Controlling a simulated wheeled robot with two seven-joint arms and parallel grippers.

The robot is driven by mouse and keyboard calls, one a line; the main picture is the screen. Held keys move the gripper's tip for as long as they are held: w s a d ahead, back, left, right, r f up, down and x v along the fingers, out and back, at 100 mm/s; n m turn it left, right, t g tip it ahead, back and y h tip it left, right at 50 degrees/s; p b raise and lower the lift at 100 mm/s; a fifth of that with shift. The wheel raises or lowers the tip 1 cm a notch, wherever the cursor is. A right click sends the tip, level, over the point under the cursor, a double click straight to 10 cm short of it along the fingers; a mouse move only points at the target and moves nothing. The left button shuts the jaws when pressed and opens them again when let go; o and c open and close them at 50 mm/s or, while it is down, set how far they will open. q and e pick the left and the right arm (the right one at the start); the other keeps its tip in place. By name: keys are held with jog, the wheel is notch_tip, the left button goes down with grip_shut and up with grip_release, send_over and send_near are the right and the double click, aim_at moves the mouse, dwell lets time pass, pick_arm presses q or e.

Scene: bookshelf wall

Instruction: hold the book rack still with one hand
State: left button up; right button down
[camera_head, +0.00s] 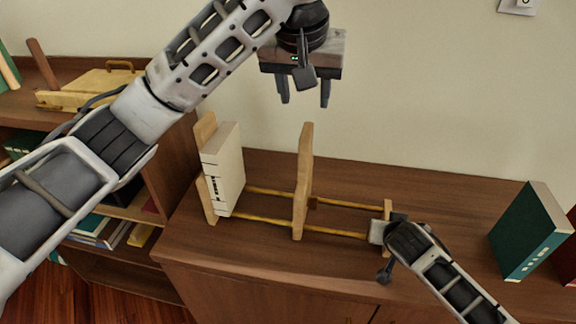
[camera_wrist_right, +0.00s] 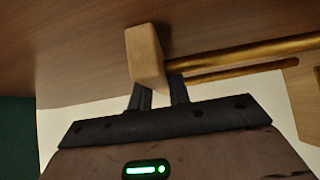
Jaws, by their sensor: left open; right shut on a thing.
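The book rack stands on the brown cabinet top, with a wooden end panel at left, an upright wooden divider (camera_head: 302,182) and two brass rods (camera_head: 335,203) running to a small wooden end block (camera_head: 387,209) at right. A white book (camera_head: 223,170) stands upright in the rack against the left end panel. My right gripper (camera_head: 384,226) is shut on the rack's right end block, which also shows between its fingers in the right wrist view (camera_wrist_right: 146,58). My left gripper (camera_head: 304,92) is open and empty, raised above the rack with its fingers pointing down.
A dark green book (camera_head: 528,231) stands on the cabinet top (camera_head: 400,180) at the right, with a dark red book (camera_head: 566,250) at the picture's edge. The cabinet top behind the rack is clear.

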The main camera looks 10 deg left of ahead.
jog(key=c, duration=1.2)
grip_release()
jog(key=shift+c, duration=0.2)
